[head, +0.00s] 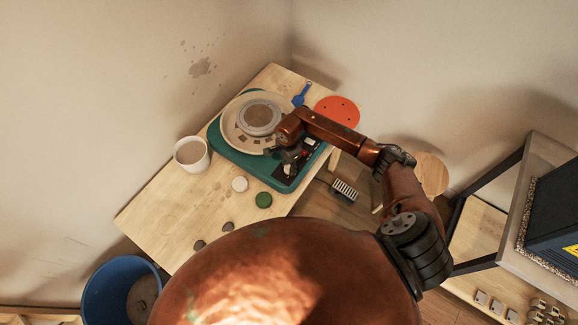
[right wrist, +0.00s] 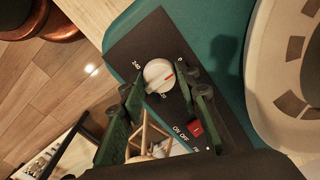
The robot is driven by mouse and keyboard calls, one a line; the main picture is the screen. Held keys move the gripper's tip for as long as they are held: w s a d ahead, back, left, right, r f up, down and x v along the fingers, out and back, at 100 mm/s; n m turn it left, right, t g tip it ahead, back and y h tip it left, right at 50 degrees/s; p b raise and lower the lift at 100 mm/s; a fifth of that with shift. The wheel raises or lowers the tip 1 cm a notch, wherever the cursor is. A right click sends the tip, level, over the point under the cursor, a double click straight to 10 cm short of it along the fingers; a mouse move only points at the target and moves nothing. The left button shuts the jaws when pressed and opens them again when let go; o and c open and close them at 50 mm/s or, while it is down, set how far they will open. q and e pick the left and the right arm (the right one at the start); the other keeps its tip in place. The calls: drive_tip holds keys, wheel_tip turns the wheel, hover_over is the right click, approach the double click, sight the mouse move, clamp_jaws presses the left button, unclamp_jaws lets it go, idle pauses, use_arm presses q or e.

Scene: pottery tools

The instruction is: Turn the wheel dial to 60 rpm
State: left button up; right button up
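The white wheel dial (right wrist: 158,75) sits on the black control panel (right wrist: 128,48) of the pottery wheel. Its red mark points to the right in the right wrist view, a little below the printed 0; 240 is printed on the left. My right gripper (right wrist: 157,80) is open, one green finger on each side of the dial. Whether the fingers touch it I cannot tell. In the head view the right gripper (head: 288,156) is over the panel corner of the teal wheel base (head: 228,151) and hides the dial. My left gripper is not in view.
A red ON/OFF switch (right wrist: 196,128) is close to the right finger. The round wheel head (head: 259,117) stands behind the gripper. A white cup (head: 191,154), a blue tool (head: 301,95) and an orange disc (head: 337,111) are nearby. The table's left front (head: 165,210) is mostly clear.

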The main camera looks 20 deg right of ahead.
drive_tip(key=c, duration=0.6)
drive_tip(key=shift+m, duration=0.3)
drive_tip(key=m+b, duration=0.1)
drive_tip(key=m, duration=0.1)
drive_tip(key=shift+d+m, duration=0.1)
drive_tip(key=shift+m, duration=0.3)
drive_tip(key=m+b, duration=0.1)
drive_tip(key=m, duration=0.6)
drive_tip(key=shift+m+b, duration=0.3)
drive_tip(key=shift+b, duration=0.05)
drive_tip(key=shift+w, duration=0.1)
drive_tip(key=o, duration=1.2)
drive_tip(key=shift+c, duration=0.2)
